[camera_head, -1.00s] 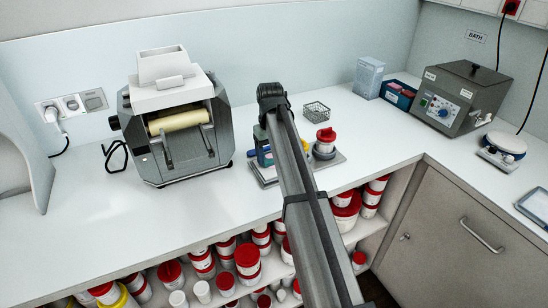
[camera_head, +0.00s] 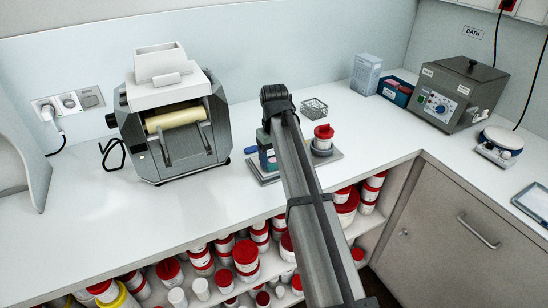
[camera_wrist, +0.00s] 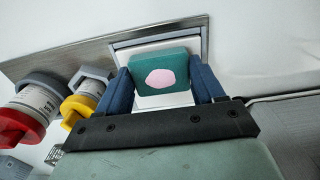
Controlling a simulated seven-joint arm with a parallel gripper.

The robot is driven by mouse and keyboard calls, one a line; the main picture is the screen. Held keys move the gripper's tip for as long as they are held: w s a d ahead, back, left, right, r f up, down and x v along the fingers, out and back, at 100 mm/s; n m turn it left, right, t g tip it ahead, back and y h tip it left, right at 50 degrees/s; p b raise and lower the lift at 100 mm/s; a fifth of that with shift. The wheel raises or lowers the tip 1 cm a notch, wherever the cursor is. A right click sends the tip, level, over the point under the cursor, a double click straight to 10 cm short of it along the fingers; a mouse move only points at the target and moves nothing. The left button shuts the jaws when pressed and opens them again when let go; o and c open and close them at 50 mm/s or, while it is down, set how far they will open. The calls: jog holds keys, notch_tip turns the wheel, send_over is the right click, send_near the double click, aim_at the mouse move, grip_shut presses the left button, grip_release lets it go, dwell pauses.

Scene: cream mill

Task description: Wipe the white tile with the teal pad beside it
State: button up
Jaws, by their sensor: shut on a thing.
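The teal pad (camera_wrist: 150,63) is between the two blue fingers of my gripper (camera_wrist: 164,68) in the wrist view, and the fingers are shut on it. A pink patch marks the pad's visible face. The white tile (camera_wrist: 166,101) lies behind the pad, in a grey frame on a metal plate; part of it is hidden by the pad and fingers. I cannot tell whether pad and tile touch. In the head view my gripper (camera_head: 266,155) is low over the metal plate, and my arm hides most of the tile.
A red-lidded jar (camera_head: 323,137) stands right of my arm on the metal plate (camera_head: 334,157). The wrist view also shows a yellow-banded container (camera_wrist: 80,106). A wire basket (camera_head: 314,107) stands behind. A roller mill (camera_head: 175,125) is to the left. The front left counter is clear.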

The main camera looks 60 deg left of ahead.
aim_at(270, 152)
jog(key=shift+a+f, duration=0.15)
jog(key=shift+a, duration=1.45)
jog(key=shift+a+r, duration=0.2)
jog(key=shift+a, duration=0.5)
jog(key=shift+a+f, duration=0.15)
jog(key=shift+a, duration=0.15)
notch_tip(270, 152, up, 8)
jog(key=shift+d, duration=0.1)
